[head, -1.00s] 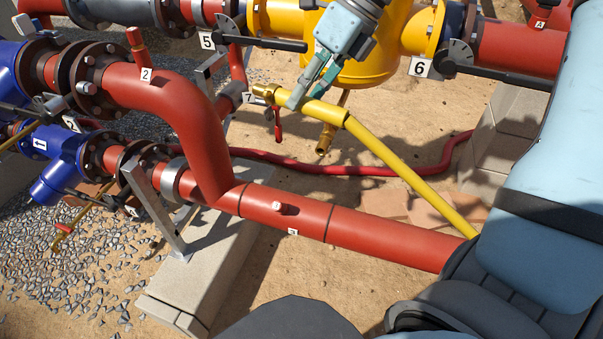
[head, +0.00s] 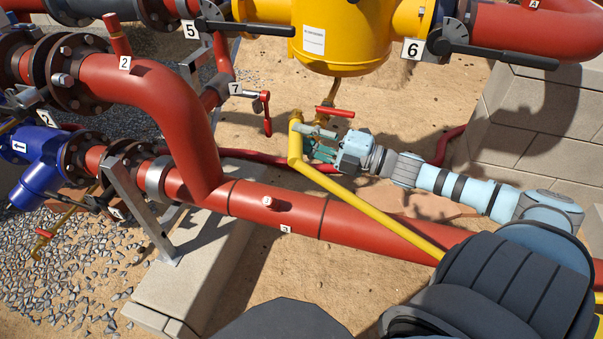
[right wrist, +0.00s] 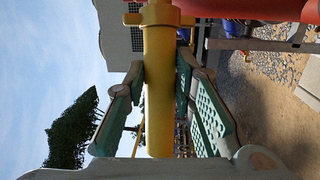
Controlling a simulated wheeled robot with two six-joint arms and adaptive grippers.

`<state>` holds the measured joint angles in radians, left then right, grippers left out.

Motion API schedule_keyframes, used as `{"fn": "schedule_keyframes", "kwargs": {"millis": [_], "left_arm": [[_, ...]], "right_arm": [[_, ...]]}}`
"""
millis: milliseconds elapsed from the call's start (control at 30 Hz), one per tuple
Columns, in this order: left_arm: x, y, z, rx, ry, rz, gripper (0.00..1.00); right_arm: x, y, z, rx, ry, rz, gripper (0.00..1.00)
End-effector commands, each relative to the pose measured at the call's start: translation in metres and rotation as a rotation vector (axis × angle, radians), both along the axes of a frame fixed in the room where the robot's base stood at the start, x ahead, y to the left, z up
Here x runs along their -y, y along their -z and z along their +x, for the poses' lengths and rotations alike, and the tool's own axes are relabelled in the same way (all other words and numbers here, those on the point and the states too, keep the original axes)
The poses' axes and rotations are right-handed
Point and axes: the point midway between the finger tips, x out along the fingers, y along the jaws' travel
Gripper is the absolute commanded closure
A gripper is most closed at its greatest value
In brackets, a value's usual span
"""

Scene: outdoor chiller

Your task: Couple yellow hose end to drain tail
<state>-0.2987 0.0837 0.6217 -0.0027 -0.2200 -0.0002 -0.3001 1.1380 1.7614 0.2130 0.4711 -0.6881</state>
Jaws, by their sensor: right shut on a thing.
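The yellow hose (head: 378,217) runs up from the lower right and bends upward at its end (head: 295,146). My right gripper (head: 308,143) is shut on this upright end, coming in from the right. In the right wrist view the hose end (right wrist: 158,85) stands between the green finger pads, with its wider coupling collar (right wrist: 158,15) beyond them. The drain valve with a red lever (head: 334,111) hangs under the yellow vessel (head: 341,35). Its brass tail is mostly hidden behind the gripper and hose end; I cannot tell whether they touch. My left gripper is not in view.
A large red pipe (head: 275,212) crosses in front, below the hose. A small red-handled valve (head: 266,112) is left of the hose end. A block wall (head: 525,125) stands at right. A red hose (head: 238,154) lies on the sand behind.

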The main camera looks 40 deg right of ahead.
Motion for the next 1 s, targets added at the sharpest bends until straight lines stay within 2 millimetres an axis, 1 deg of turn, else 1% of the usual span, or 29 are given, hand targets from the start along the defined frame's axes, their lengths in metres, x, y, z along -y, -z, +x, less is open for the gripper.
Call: {"fn": "schedule_keyframes", "kwargs": {"millis": [33,167,200,300,333,433,667,800,900,1000], "left_arm": [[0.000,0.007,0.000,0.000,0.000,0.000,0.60],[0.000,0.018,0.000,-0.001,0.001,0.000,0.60],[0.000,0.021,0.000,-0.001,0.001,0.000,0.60],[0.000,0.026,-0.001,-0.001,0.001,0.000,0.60],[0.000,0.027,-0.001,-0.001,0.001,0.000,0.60],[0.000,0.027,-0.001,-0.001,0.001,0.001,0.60],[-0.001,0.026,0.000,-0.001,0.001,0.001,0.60],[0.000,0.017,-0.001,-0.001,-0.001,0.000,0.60],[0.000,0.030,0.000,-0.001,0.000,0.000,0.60],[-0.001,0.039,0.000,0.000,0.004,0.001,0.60]], "right_arm": [[0.000,0.020,0.000,0.025,0.048,0.048,1.00],[-0.003,0.073,-0.002,0.101,0.172,0.130,1.00],[-0.005,0.089,-0.004,0.124,0.207,0.150,1.00],[-0.013,0.122,-0.007,0.171,0.269,0.183,1.00],[-0.014,0.128,-0.008,0.180,0.278,0.187,1.00],[-0.017,0.136,-0.010,0.194,0.293,0.191,1.00],[-0.017,0.134,-0.010,0.195,0.292,0.191,1.00],[-0.019,0.131,-0.011,0.185,0.293,0.190,1.00],[-0.007,0.137,-0.002,0.187,0.291,0.187,1.00],[0.007,0.137,0.007,0.187,0.292,0.187,1.00]]}}
